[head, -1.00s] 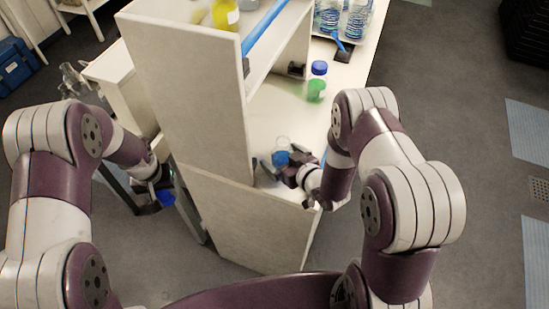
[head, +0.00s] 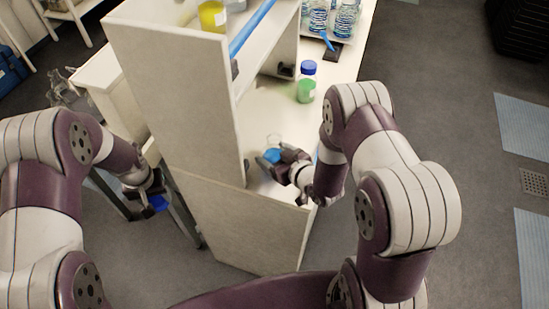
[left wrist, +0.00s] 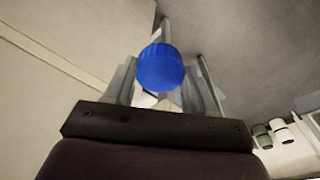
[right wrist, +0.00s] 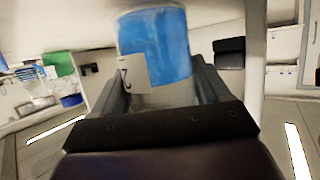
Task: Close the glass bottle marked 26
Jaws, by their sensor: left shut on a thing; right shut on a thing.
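A clear glass bottle (head: 272,156) with blue liquid stands on the white bench by the shelf. Its pale label shows in the right wrist view (right wrist: 133,76), partly hidden, so the full number cannot be read. No cap shows on its clear upper part. My right gripper (head: 278,160) is shut around the bottle. A blue screw cap (left wrist: 160,67) is between the fingers of my left gripper (left wrist: 163,95), which is shut on it. In the head view the left gripper (head: 155,198) is left of the shelf unit, over the floor and apart from the bottle.
The tall white shelf panel (head: 180,90) stands between my two grippers. A green-liquid bottle (head: 305,92) with a blue cap stands farther back on the bench. Behind it is a tray with glassware (head: 318,22). A beaker of yellow liquid (head: 212,16) sits on the shelf.

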